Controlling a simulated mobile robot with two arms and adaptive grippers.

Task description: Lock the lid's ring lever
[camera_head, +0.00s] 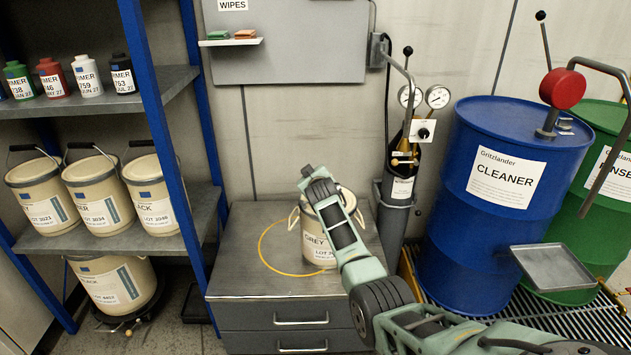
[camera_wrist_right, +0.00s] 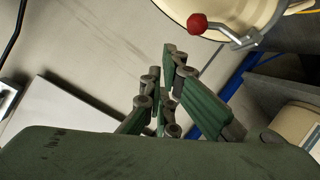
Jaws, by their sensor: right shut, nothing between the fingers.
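A cream pail labelled GREY (camera_head: 318,248) stands on the metal-topped cabinet in the head view. My right arm passes in front of it and covers much of its lid. In the right wrist view, the rim of a cream pail (camera_wrist_right: 178,8) shows at the top edge, with a metal lever (camera_wrist_right: 238,39) ending in a red ball knob (camera_wrist_right: 197,23). The lever sticks out from the rim. My right gripper (camera_wrist_right: 180,72) is shut and empty, below the knob and apart from it in that picture. My left gripper is out of view.
A yellow ring (camera_head: 262,252) is marked on the cabinet top around the pail. Shelves with pails (camera_head: 97,203) stand at left. A dark pump cylinder (camera_head: 398,180), a blue drum (camera_head: 465,245) and a tray (camera_head: 552,268) are at right. The cabinet top's left part is clear.

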